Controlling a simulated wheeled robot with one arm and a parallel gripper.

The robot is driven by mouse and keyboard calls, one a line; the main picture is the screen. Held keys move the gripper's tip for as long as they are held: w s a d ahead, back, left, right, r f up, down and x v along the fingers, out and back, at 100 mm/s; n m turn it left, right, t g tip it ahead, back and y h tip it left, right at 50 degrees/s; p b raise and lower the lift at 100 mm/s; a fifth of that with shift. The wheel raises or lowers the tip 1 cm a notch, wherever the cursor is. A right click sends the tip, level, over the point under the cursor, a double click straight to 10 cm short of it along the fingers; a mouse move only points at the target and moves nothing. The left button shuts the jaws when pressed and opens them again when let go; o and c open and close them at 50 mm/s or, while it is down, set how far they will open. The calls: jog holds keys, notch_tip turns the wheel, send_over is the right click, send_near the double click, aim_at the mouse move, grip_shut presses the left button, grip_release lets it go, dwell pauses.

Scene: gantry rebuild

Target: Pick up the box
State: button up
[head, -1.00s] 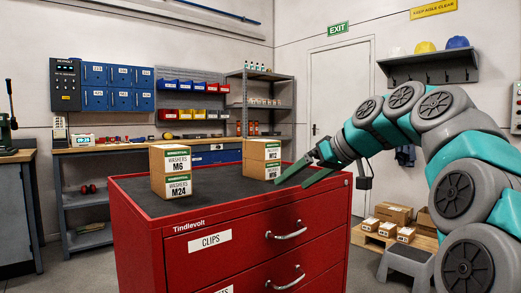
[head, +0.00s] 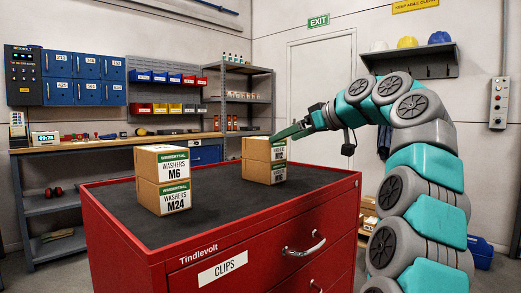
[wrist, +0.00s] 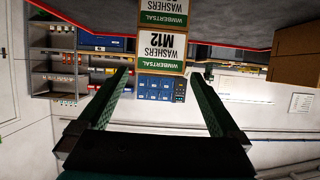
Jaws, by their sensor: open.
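Two stacks of brown washer boxes stand on the red cabinet's dark top. In the right stack, the upper M12 box (head: 255,149) rests on a lower box (head: 266,173); the M12 label (wrist: 160,45) shows upside down in the wrist view. The left stack has an M6 box (head: 172,164) on an M24 box (head: 172,197).
The red cabinet (head: 215,238) has a drawer marked CLIPS and a bare dark mat between and around the stacks. A workbench (head: 110,146) and shelf unit (head: 240,95) stand behind. A brown box side (wrist: 293,55) fills the right of the wrist view.

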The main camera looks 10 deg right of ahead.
aim_at(264, 146)
jog(key=x, duration=1)
jog(key=shift+r+p, duration=0.15)
jog(key=shift+p, duration=0.2)
jog(key=shift+r, duration=0.1)
grip_shut()
